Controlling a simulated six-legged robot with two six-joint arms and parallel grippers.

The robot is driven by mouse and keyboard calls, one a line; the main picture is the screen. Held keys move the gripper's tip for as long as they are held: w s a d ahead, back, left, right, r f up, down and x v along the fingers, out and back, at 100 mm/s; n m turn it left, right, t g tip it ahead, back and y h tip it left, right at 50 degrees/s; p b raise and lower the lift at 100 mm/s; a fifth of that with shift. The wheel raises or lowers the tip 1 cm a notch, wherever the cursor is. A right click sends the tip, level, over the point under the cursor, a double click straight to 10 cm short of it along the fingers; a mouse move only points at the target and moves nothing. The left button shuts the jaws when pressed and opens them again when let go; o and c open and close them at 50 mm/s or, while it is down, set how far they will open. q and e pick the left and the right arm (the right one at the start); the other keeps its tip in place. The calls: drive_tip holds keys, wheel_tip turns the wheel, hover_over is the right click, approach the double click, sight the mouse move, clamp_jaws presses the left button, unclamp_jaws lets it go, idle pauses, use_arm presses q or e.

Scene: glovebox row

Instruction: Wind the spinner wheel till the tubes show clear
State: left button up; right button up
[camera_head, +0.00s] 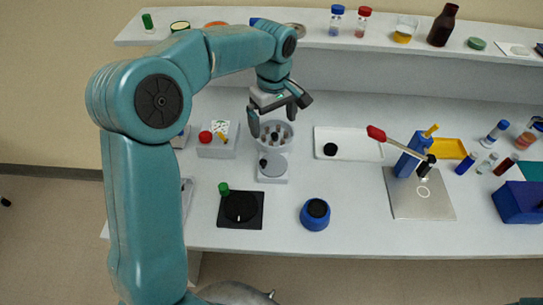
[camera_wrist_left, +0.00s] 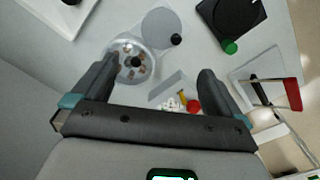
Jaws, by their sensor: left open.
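The spinner is a pale round bowl (camera_head: 277,143) with several tubes around a dark centre knob. In the left wrist view, the bowl (camera_wrist_left: 131,78) shows tubes with brownish contents; I cannot tell whether they are clear. Joined in front of it is a flat grey wheel (camera_head: 275,168) with a black knob (camera_head: 263,162) near its rim; the wheel also shows in the left wrist view (camera_wrist_left: 158,22), its knob (camera_wrist_left: 176,39) upright. My left gripper (camera_head: 279,112) is open and empty, above and behind the bowl, apart from the wheel knob. My right gripper is not in view.
A white box (camera_head: 217,150) with a red cap stands left of the spinner. A black square plate (camera_head: 241,222) and blue round pot (camera_head: 314,216) are in front. A white tray (camera_head: 345,149) lies right. The back shelf (camera_head: 335,32) holds bottles.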

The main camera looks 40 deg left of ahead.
sight(273, 164)
use_arm(q)
wheel_tip(273, 164, down, 15)
drive_tip(key=p, duration=0.2)
drive_tip(key=shift+s+p, duration=0.1)
drive_tip(key=shift+p, duration=0.3)
drive_tip(key=shift+d+f, duration=0.1)
drive_tip(key=shift+f, duration=0.2)
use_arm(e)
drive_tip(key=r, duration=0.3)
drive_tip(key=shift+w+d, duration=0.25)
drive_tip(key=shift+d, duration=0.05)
use_arm(q)
drive_tip(key=shift+c, duration=0.9)
drive_tip(key=c, duration=0.6)
